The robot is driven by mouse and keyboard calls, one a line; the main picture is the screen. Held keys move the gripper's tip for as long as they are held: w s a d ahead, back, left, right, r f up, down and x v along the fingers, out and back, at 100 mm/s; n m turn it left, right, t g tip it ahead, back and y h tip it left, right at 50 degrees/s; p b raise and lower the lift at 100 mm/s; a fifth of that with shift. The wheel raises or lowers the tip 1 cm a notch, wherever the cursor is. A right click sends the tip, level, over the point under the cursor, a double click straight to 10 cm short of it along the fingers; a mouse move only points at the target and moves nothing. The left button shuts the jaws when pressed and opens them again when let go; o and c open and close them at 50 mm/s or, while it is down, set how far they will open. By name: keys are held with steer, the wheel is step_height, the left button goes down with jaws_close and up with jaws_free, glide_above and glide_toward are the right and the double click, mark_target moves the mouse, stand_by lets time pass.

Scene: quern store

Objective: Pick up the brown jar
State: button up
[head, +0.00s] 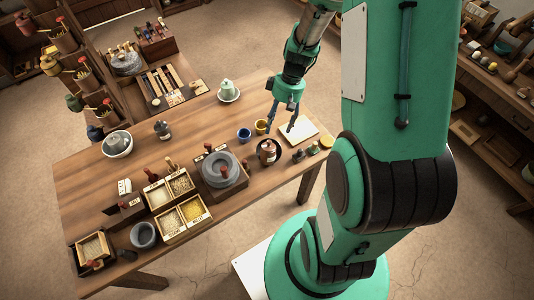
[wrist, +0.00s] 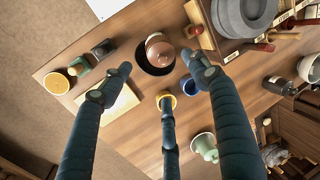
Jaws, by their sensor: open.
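In the wrist view the jar (wrist: 160,50) shows from above, just beyond my fingertips, with a pinkish-brown lid. My gripper (head: 284,118) hangs above the table, behind the jar in the head view. Its fingers (wrist: 157,76) are spread, with nothing between them, and are apart from the jar.
A blue cup (head: 244,135) and a yellow cup (head: 261,127) stand close behind the jar. A pale board (head: 299,131) lies to the right.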

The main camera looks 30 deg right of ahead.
mark_target(270, 149)
steer(key=shift+d+f, duration=0.15)
steer(key=shift+f, duration=0.2)
steer(key=shift+b+x, duration=0.85)
steer(key=shift+x, duration=3.45)
steer(key=shift+b+x, duration=0.75)
steer(key=shift+x, duration=1.9)
steer(key=shift+r, duration=0.1)
